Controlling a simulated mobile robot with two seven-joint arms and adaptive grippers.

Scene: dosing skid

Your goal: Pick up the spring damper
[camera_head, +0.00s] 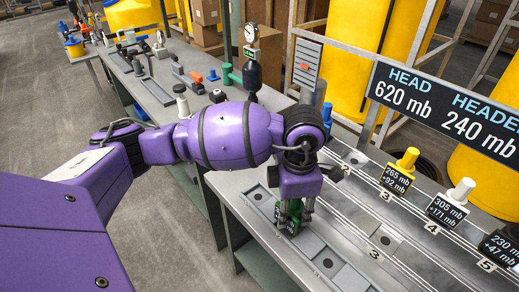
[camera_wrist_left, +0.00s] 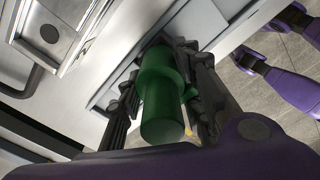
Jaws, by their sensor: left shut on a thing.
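My left gripper (camera_head: 291,212) reaches down over the near grey tray and is shut on a green cylindrical damper (camera_head: 292,226). In the left wrist view the green damper (camera_wrist_left: 160,100) stands out between the two dark fingers (camera_wrist_left: 165,95), which touch it on both sides. A dark label shows on it in the head view. Its lower end is hidden, so I cannot tell whether it rests in the tray or is clear of it. A yellow-topped damper (camera_head: 404,166) and a white-topped damper (camera_head: 459,195) stand on the skid to the right.
The grey tray (camera_head: 345,283) has empty pockets beside the gripper. Numbered rails (camera_head: 355,228) run along the skid. A header sign (camera_head: 445,110) stands behind. A green fitting (camera_head: 232,76), a dark bulb with a gauge (camera_head: 251,60) and other parts stand on the back bench (camera_head: 150,90).

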